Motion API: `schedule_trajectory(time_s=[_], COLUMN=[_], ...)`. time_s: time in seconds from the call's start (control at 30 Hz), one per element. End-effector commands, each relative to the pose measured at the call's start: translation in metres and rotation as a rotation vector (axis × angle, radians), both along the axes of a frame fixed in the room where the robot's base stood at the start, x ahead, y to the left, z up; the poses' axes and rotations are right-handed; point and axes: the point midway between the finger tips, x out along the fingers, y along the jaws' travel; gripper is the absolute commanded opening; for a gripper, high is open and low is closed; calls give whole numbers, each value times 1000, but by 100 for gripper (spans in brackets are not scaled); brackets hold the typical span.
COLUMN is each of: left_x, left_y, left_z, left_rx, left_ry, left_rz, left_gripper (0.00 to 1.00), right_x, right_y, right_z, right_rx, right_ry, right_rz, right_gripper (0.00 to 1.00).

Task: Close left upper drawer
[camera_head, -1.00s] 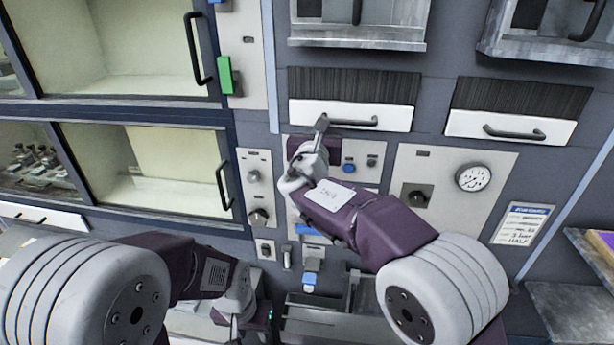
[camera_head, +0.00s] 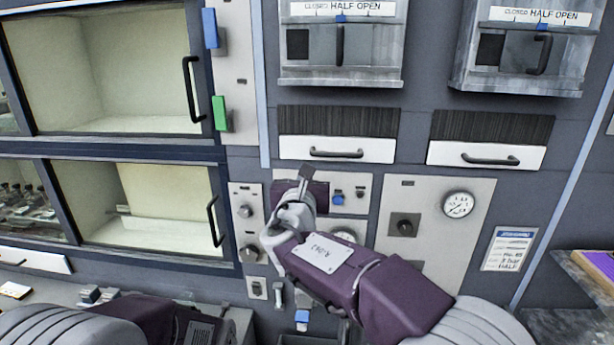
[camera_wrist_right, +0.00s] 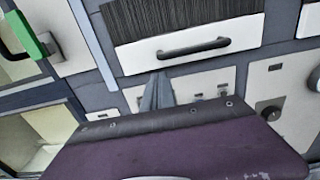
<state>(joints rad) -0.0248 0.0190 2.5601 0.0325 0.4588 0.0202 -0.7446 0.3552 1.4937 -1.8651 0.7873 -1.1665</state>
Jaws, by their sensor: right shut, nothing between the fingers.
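The left upper drawer (camera_head: 337,144) has a white front with a dark bar handle (camera_head: 336,154) below a dark striped panel. I cannot tell how far it stands out. It also shows in the right wrist view (camera_wrist_right: 140,56), with its handle (camera_wrist_right: 194,48) in full. My right gripper (camera_head: 304,177) is shut and empty. In the head view its tip appears just under the left part of the white front, left of the handle. In the wrist view its fingers (camera_wrist_right: 157,94) point up toward that front; contact is not clear. My left gripper is out of view.
A similar drawer (camera_head: 487,151) sits to the right. Two metal hatches marked half open (camera_head: 340,62) are above. Glass-fronted chambers (camera_head: 110,65) with black handles stand at left. A panel with a gauge (camera_head: 458,205) and knobs is below right.

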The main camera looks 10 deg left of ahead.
Motion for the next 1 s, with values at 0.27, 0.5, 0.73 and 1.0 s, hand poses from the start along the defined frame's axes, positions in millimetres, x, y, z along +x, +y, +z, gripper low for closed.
schedule_trajectory(time_s=[0.27,0.5,0.73,1.0], left_x=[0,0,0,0], left_y=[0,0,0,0], left_z=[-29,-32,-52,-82], left_rx=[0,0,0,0], left_ry=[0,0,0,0], left_rz=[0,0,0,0], left_gripper=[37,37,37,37], right_x=[-51,-68,-38,-46], right_y=[1,0,-72,-258], right_z=[-3,0,-15,-178], right_rx=[1,-1,7,217], right_ry=[-2,-1,-7,325], right_rz=[3,0,-147,-553], right_gripper=[0,0,0,0])
